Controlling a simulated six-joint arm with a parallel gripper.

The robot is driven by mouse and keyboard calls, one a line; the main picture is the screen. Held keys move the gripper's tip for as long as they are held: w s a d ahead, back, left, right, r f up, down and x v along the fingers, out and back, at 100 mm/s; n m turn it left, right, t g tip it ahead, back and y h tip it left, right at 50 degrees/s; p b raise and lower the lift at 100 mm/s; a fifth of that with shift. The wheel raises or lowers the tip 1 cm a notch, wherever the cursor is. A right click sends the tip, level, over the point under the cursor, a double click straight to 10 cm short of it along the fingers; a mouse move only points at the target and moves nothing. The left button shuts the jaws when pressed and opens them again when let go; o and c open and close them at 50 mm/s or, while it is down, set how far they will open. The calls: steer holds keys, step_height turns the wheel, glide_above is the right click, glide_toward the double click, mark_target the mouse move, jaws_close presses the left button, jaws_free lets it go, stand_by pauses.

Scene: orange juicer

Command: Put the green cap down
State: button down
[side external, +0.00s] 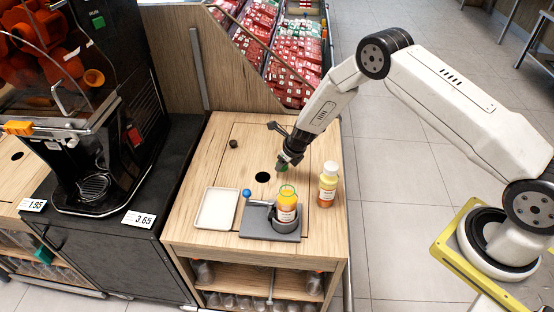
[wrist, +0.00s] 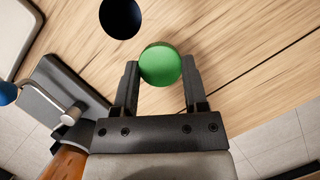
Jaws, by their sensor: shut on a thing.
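My gripper (wrist: 160,62) is shut on the green cap (wrist: 160,68), a round green piece between its two fingers in the wrist view. In the side view my gripper (side external: 283,166) is low over the wooden counter (side external: 200,165), just behind an orange juice bottle (side external: 286,212). The cap is small there and mostly covered by the fingers. I cannot tell whether it touches the wood. The bottle stands in a grey holder (side external: 258,228) with a blue-knobbed lever (side external: 247,193). Its top shows a green rim. Part of the bottle shows in the wrist view (wrist: 68,162).
A white-capped juice bottle (side external: 328,187) stands to the right. A white tray (side external: 216,208) lies at left. A round dark hole (side external: 262,177) is close to my gripper, also in the wrist view (wrist: 120,16). A small dark knob (side external: 234,143) is farther back. Bare wood lies between.

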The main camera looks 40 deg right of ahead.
step_height(320, 180, up, 14)
stand_by(0.6)
steer(key=shift+a+f, duration=0.1)
stand_by(0.4)
steer(key=n+g+y, duration=0.4)
steer(key=n, duration=1)
glide_above(220, 207)
steer(key=d, duration=0.1)
step_height(220, 207, down, 7)
steer(key=shift+s+d+f, duration=0.1)
steer(key=shift+s, duration=0.05)
steer(key=shift+f, duration=0.1)
steer(key=shift+h, duration=0.3)
steer(key=shift+f, duration=2.8)
steer(key=shift+f, duration=2.1)
